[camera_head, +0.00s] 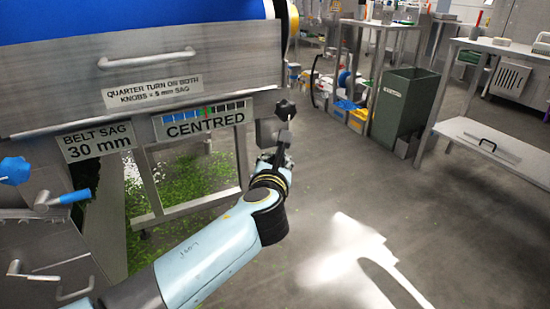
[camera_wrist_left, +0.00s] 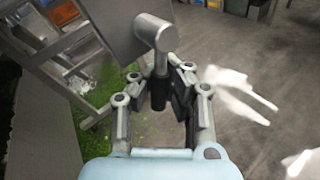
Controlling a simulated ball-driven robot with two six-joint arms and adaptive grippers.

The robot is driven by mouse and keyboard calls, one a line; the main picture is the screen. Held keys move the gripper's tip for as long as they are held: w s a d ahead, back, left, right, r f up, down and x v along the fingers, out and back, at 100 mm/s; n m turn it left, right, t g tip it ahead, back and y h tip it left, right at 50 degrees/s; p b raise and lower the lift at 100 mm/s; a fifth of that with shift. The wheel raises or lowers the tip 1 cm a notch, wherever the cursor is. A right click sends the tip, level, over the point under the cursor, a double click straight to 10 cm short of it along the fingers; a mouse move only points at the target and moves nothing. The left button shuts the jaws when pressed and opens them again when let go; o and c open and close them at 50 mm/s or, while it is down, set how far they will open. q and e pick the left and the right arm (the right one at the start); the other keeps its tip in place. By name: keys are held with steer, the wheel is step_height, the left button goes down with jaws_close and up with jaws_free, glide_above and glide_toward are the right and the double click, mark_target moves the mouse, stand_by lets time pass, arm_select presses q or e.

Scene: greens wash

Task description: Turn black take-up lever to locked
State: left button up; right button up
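The black take-up lever shows in the left wrist view as a grey round hub with a short metal stem and a black grip (camera_wrist_left: 158,96) pointing down. My left gripper (camera_wrist_left: 160,84) has its fingers on either side of this grip, apart from each other, and looks open. Contact with the grip cannot be made out. In the head view my left gripper (camera_head: 272,158) is at the machine's right corner, just under a grey block (camera_head: 267,132); the lever's grip is hidden there. My right gripper is not in view.
A black star knob (camera_head: 285,110) sits just above the gripper. The machine carries a "CENTRED" plate (camera_head: 203,121), a "BELT SAG 30 mm" plate (camera_head: 97,142) and a blue-handled lever (camera_head: 70,197). Green scraps (camera_head: 180,185) lie beneath. The floor to the right is clear; a green bin (camera_head: 400,105) stands farther back.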

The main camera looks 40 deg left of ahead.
arm_select(q)
steer(key=o, duration=0.4)
steer(key=shift+s+d+f, duration=0.1)
steer(key=shift+s+d, duration=0.1)
steer(key=shift+d, duration=0.05)
steer(key=o, duration=0.3)
steer(key=shift+w+a, duration=0.1)
steer(key=shift+a, duration=0.05)
steer(key=v, duration=0.8)
steer(key=shift+c, duration=0.5)
